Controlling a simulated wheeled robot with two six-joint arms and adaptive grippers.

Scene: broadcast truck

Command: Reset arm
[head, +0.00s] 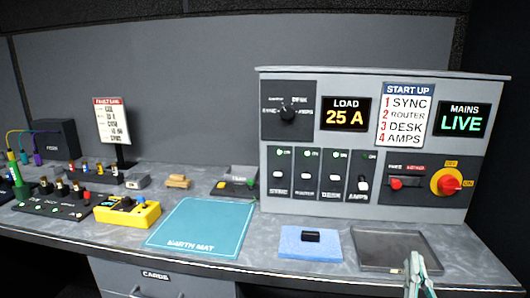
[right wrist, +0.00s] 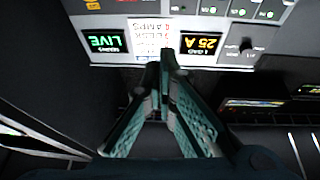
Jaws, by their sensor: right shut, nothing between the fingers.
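My right gripper (head: 416,262) is at the bottom right of the head view, over the front part of the dark tray. In the right wrist view its two teal fingers (right wrist: 163,58) meet at the tips, shut and empty. It is apart from the grey power panel (head: 262,215), which stands behind it and shows upside down in the wrist view. The panel's load display (head: 345,114) reads 25 A and the mains display (head: 463,119) reads LIVE. My left gripper is not in view.
The dark tray (head: 362,262) and a blue pad (head: 290,246) with a small black block (head: 311,236) lie before the panel. A teal earth mat (head: 205,222), yellow box (head: 140,214) and several plugs are further left. The desk's front edge is close.

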